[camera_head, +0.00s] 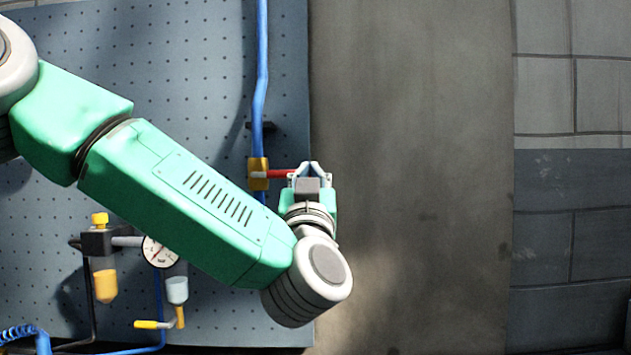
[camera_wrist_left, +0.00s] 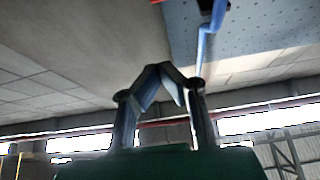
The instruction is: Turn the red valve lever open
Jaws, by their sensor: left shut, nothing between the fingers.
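The red valve lever (camera_head: 279,173) sticks out level to the right from a brass-yellow valve body (camera_head: 258,173) on a vertical blue hose. My left gripper (camera_head: 310,168) is at the lever's right end, with its fingers pointing up in the head view. The fingers hide any part of the lever beyond them, and I cannot tell whether they touch it. In the left wrist view the fingertips (camera_wrist_left: 157,69) meet with nothing between them. A little red shows at the top edge there, too small to make out. My right gripper is not in view.
The blue hose (camera_head: 261,70) runs up the perforated grey-blue panel (camera_head: 190,60). A gauge (camera_head: 160,251), a regulator with a yellow bowl (camera_head: 104,285) and a small yellow lever (camera_head: 150,324) sit at lower left. Bare wall right of the panel is clear.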

